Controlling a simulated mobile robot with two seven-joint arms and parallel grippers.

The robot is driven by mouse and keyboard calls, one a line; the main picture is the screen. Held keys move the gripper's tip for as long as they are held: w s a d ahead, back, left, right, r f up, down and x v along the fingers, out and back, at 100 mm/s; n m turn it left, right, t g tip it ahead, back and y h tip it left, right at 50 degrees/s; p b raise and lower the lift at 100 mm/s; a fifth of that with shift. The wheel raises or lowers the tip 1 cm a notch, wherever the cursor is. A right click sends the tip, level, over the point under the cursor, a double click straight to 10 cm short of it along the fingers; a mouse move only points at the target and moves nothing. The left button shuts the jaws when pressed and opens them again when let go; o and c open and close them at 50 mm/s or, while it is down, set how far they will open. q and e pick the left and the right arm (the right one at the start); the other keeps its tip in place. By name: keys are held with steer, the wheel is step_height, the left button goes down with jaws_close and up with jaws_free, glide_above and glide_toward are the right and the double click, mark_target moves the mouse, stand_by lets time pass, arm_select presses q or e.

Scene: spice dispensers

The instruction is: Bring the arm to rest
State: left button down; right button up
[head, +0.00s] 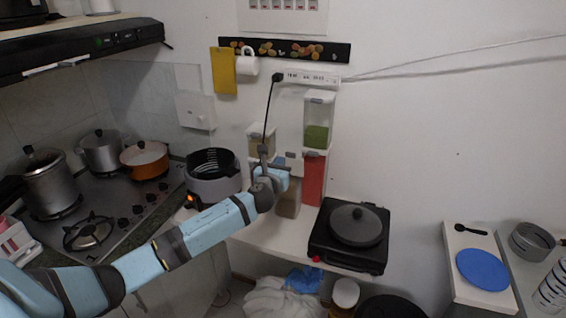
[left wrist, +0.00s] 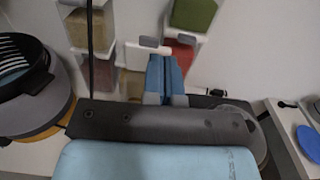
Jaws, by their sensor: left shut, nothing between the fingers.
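My left arm reaches in from the lower left of the head view. Its gripper (head: 284,178) is in front of the spice dispensers on the white wall. In the left wrist view the blue fingers (left wrist: 165,75) are together, with nothing between them. The dispensers hold green (head: 317,135), red (head: 313,182) and tan (head: 257,143) contents, and a brown one (head: 288,205) is partly hidden behind the gripper. The green (left wrist: 193,14) and red (left wrist: 182,56) ones also show in the left wrist view. I cannot tell whether the gripper touches a dispenser. My right gripper is not in view.
A round grey and black appliance (head: 214,180) stands left of the gripper. A black hotplate with a lidded pan (head: 356,226) is to the right. A black cable (head: 267,115) hangs close to the gripper. Pots (head: 48,185) stand on the stove at left.

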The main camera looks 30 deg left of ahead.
arm_select(q)
steer(key=s+d+f+n+g+h, duration=0.2)
steer(key=s+d+f+n+h, duration=0.1)
steer(key=s+d+f+n, duration=0.5)
steer(key=s+d+f+n+g+h, duration=0.2)
steer(key=s+d+f+n, duration=0.4)
steer(key=s+f, duration=0.5)
steer(key=s+d+f+n+g+h, duration=0.1)
steer(key=s+d+f+n, duration=0.1)
steer(key=s+n, duration=0.3)
steer(key=s+d+f+n+g+h, duration=0.1)
steer(key=s+d+n, duration=0.3)
steer(key=s, duration=0.5)
steer(key=s+d+f+n+h, duration=0.1)
steer(key=s+d+f+n, duration=0.2)
steer(key=s+n, duration=0.4)
steer(key=shift+s+d+f+g, duration=0.2)
steer(key=shift+d+f+g, duration=0.2)
steer(key=shift+f, duration=0.2)
